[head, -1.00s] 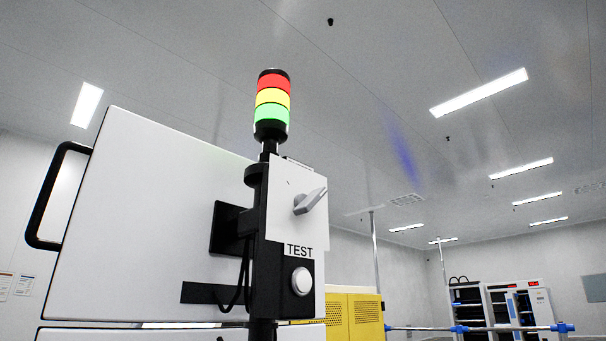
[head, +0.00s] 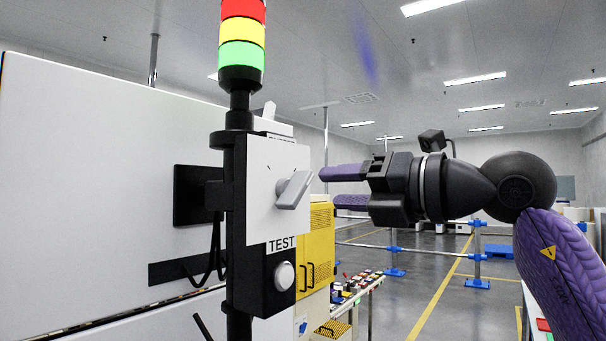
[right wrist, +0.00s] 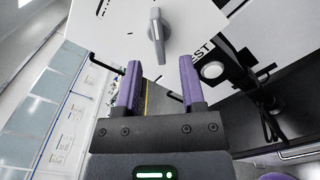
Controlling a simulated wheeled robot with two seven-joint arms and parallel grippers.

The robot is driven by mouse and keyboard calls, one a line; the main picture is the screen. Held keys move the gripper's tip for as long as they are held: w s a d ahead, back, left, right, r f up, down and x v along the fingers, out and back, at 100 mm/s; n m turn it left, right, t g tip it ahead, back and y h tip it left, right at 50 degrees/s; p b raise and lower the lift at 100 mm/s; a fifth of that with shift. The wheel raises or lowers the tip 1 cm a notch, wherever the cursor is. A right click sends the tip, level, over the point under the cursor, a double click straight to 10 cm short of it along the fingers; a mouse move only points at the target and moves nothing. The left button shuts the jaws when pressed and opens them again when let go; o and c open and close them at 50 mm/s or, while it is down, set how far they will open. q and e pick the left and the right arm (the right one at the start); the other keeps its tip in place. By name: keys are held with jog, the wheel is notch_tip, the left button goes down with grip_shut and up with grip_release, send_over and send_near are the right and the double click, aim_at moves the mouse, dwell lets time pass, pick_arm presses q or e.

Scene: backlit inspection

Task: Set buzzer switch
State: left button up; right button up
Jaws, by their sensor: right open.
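The buzzer switch is a grey rotary handle (head: 294,190) on a white plate of a black post-mounted box (head: 262,275). In the head view the handle slants, with its upper end to the right. My right gripper (head: 328,188) is open, just right of the handle, with its purple fingers pointing at it and nothing between them. In the right wrist view the handle (right wrist: 157,35) lies ahead of the open fingertips (right wrist: 160,72), apart from them. My left gripper is in neither view.
A round white button (head: 284,276) sits below the TEST label. A red, yellow and green light tower (head: 242,35) stands above the box. A large white cabinet (head: 90,180) fills the left. A yellow cabinet (head: 318,245) and a bench of small parts (head: 358,287) stand behind.

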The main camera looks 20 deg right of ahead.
aim_at(305, 188)
jog(key=p+x, duration=0.1)
jog(key=x, duration=0.3)
jog(key=shift+w+a+r, duration=0.1)
jog(key=shift+w+a, duration=0.1)
jog(key=shift+a, duration=0.15)
jog(key=shift+w, duration=0.2)
jog(key=shift+a, duration=0.1)
grip_shut()
